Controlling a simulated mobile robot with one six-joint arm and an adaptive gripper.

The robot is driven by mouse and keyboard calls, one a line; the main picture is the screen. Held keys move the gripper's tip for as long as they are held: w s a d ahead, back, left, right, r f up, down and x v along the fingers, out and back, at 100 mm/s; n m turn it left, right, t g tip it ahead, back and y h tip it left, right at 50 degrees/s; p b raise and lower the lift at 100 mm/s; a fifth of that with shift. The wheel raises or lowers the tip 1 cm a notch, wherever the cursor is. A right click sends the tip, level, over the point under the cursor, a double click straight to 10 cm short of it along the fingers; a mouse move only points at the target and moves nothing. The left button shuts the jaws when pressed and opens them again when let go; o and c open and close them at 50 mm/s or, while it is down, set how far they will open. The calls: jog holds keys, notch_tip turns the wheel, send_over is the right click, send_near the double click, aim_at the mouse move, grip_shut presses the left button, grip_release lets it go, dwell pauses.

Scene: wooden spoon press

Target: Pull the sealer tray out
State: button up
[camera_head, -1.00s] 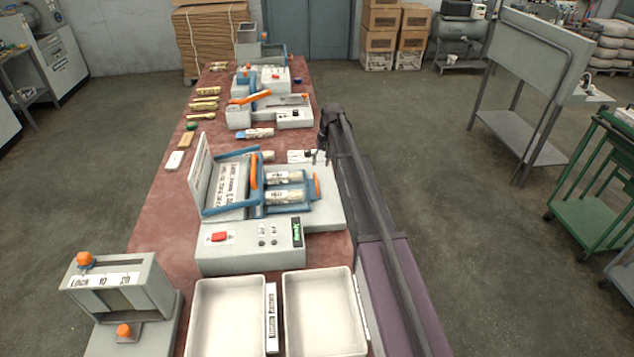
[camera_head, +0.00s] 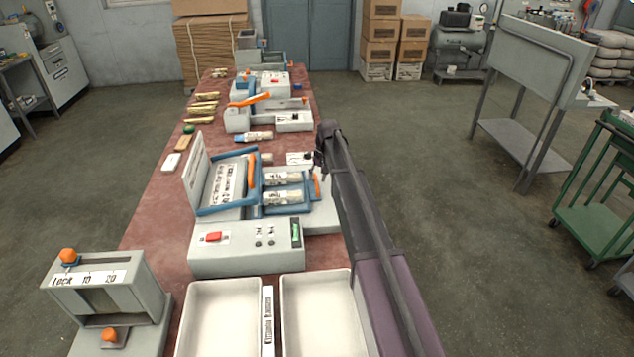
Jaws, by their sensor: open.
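The sealer (camera_head: 245,252) is a grey machine on the red bench, with a red button, small knobs and a lit green display on its front. Its hinged lid, framed in blue with an orange handle (camera_head: 251,171), stands raised at the left. The blue sealer tray (camera_head: 307,206) holds two wrapped rolls (camera_head: 283,197) side by side. An orange tray handle (camera_head: 317,186) is at its right side. My gripper (camera_head: 317,160) is at the end of my dark arm, just right of and behind the tray handle. It looks small and dark, apart from the handle, and is open.
Two white bins (camera_head: 222,318) stand in front of the sealer. A grey stand with orange knobs (camera_head: 108,295) is at the front left. Other machines (camera_head: 263,116) line the bench behind. The floor right of the bench (camera_head: 450,230) is clear.

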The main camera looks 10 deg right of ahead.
jog(key=shift+f, duration=0.3)
grip_shut()
jog(key=shift+d, duration=3.45)
grip_release()
jog(key=shift+d, duration=0.1)
